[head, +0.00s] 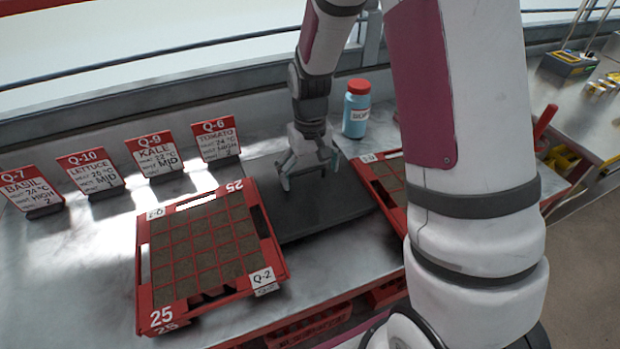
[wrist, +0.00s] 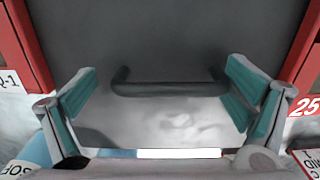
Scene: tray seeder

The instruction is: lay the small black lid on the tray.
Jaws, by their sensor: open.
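The black lid (head: 318,212) lies flat on the bench between two red trays. In the wrist view the lid (wrist: 160,35) fills the upper middle, with a dark bar handle (wrist: 170,89) near its lower edge. My gripper (head: 309,178) is over the lid's far end. In the wrist view my gripper (wrist: 162,82) is open, its teal pads apart on either side of the handle, holding nothing. The left red tray (head: 272,243), marked 25 and Q-2, holds soil cells. The right red tray (head: 374,184) is partly hidden behind my arm; a Q-1 label (wrist: 8,80) shows in the wrist view.
A blue bottle with a red cap (head: 356,110) stands behind the lid, close to my gripper. Several red and white sign cards (head: 157,155) line the bench's back left. A box with yellow items (head: 560,165) is at the right. Bare bench shows at the left front.

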